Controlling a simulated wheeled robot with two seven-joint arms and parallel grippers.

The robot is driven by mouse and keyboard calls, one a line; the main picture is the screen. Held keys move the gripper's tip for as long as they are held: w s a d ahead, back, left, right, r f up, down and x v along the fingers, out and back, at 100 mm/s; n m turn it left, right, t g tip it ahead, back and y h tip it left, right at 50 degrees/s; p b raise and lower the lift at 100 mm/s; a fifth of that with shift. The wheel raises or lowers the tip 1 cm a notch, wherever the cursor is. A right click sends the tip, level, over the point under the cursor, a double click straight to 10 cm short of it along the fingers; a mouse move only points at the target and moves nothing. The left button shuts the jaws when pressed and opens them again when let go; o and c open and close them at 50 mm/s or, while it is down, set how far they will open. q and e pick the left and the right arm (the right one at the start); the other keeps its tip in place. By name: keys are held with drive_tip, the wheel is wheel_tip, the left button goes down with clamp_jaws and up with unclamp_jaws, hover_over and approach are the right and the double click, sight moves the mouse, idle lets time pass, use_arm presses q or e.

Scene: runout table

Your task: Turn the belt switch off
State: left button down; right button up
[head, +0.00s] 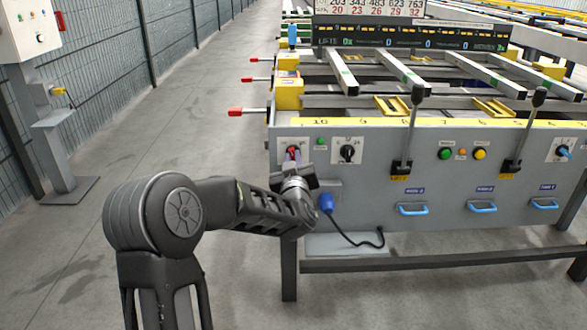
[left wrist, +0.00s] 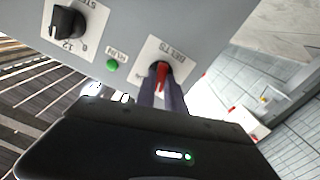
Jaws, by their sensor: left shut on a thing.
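The belt switch (head: 292,150) is a red rotary knob on a white plate at the left end of the grey panel (head: 350,190). In the left wrist view the red knob (left wrist: 162,70) sits under a label that reads BELTS. My left gripper (head: 291,163) reaches it from below and in front. In the left wrist view its two fingers (left wrist: 161,88) are closed around the knob and partly hide it. My right gripper is in neither view.
A black rotary knob (head: 347,150) and a green lamp (head: 320,141) are right of the switch. A blue plug (head: 327,202) with a black cable sits below. Black levers (head: 408,130) stand farther right. Red-tipped handles (head: 236,111) stick out left.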

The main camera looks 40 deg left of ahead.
use_arm(q)
drive_tip(key=n+b, duration=0.3)
drive_tip(key=n, duration=0.1)
drive_tip(key=shift+f, duration=0.2)
drive_tip(key=shift+r+n+b, duration=0.15)
drive_tip(key=shift+n+b, duration=0.55)
drive_tip(key=shift+n, duration=0.1)
drive_tip(key=c, duration=1.4)
unclamp_jaws()
drive_tip(key=shift+c, duration=0.2)
drive_tip(key=shift+s, duration=0.15)
